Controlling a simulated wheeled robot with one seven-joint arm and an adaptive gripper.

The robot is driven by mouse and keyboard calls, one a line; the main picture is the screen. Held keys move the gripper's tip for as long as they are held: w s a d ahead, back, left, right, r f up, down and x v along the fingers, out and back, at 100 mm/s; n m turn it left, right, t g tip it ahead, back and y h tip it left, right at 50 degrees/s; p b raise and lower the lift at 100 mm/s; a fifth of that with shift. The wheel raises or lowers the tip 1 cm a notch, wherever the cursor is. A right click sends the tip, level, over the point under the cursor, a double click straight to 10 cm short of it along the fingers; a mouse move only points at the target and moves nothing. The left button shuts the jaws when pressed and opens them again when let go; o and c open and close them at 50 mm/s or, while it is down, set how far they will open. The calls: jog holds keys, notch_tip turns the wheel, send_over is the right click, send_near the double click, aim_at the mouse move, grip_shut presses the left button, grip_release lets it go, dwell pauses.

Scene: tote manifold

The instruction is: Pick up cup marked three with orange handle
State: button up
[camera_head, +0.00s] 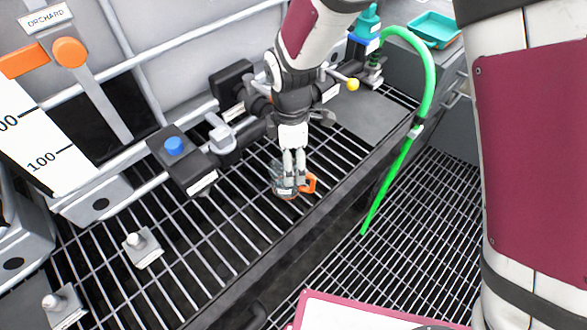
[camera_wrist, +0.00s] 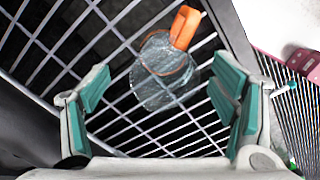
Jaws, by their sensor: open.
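A clear cup (camera_head: 283,187) with an orange handle (camera_head: 309,184) stands on the metal grating, below my gripper. In the wrist view the clear cup (camera_wrist: 163,78) lies between the two fingers and a little beyond them, with its orange handle (camera_wrist: 185,27) toward the top. I cannot read a number on it. My gripper (camera_head: 294,180) points down right at the cup, its fingertips overlapping it in the head view. In the wrist view my gripper (camera_wrist: 160,95) is open, its teal pads apart on either side of the cup. Contact is not visible.
The grating (camera_head: 130,285) has a raised ledge along its right edge. A black block with a blue button (camera_head: 173,146) and pipe fittings stand left of my arm. A green hose (camera_head: 400,155) hangs to the right. A teal tray (camera_head: 434,29) is at the back right.

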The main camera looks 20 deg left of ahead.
jog(key=shift+s+a+f, duration=0.1)
jog(key=shift+s+f, duration=0.1)
jog(key=shift+f, duration=1.45)
jog(key=shift+s+a+f, duration=0.1)
jog(key=shift+s+f, duration=0.05)
jog(key=shift+f, duration=1.45)
jog(key=c, duration=1.3)
